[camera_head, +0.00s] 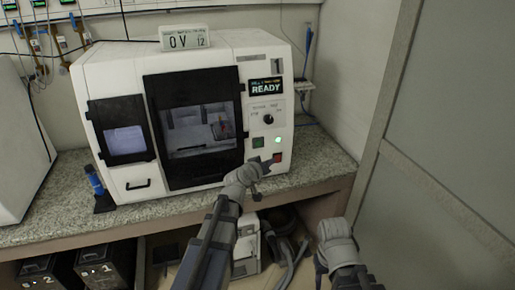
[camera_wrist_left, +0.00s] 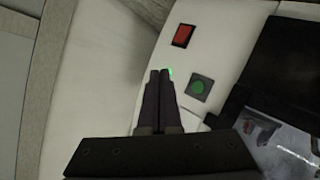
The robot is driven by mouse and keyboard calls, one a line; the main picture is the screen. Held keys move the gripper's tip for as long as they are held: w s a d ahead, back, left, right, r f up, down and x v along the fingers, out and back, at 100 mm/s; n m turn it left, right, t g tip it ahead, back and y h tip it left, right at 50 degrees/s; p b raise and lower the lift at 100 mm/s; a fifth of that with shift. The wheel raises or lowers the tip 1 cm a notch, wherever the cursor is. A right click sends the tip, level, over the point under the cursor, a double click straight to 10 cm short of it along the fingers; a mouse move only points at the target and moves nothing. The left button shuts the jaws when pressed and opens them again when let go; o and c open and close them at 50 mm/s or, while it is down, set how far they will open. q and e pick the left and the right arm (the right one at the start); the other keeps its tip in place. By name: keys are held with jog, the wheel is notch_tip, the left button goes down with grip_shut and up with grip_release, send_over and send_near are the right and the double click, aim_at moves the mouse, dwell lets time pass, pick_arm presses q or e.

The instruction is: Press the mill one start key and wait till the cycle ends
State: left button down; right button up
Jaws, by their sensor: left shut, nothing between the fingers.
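The white mill (camera_head: 210,50) stands on the counter with its dark door window closed. Its small display (camera_head: 265,87) reads READY. A green lamp (camera_head: 278,140) glows on the right panel. A green key (camera_head: 258,142) and a red key (camera_head: 277,158) sit by it. In the left wrist view, the green key (camera_wrist_left: 199,87) and the red key (camera_wrist_left: 183,36) show clearly. My left gripper (camera_head: 266,167) is shut and empty in front of the panel's lower part; its fingertips (camera_wrist_left: 160,72) partly cover the glowing lamp. Contact cannot be told. My right gripper (camera_head: 322,262) hangs low at right; its fingers are unclear.
A sign reading OV 12 (camera_head: 185,38) stands on the mill. A blue-handled tool (camera_head: 97,185) stands at the counter's left. The granite counter (camera_head: 320,160) is clear right of the mill. Dark numbered boxes (camera_head: 102,268) are below. A grey partition (camera_head: 440,130) bounds the right.

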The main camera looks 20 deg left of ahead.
aim_at(259, 143)
pick_arm(q)
jog(key=shift+w+a+r, duration=0.15)
jog(key=shift+a+r, duration=0.05)
jog(key=shift+a, duration=0.3)
jog(key=w+a, duration=0.4)
jog(key=w, duration=0.3)
jog(key=shift+w+a+f, duration=0.15)
jog(key=shift+a+f, duration=0.05)
jog(key=shift+a, duration=0.2)
jog(key=shift+w+a, duration=0.1)
dwell(1.9)
jog(key=shift+w+a, duration=0.15)
jog(key=shift+w, duration=0.1)
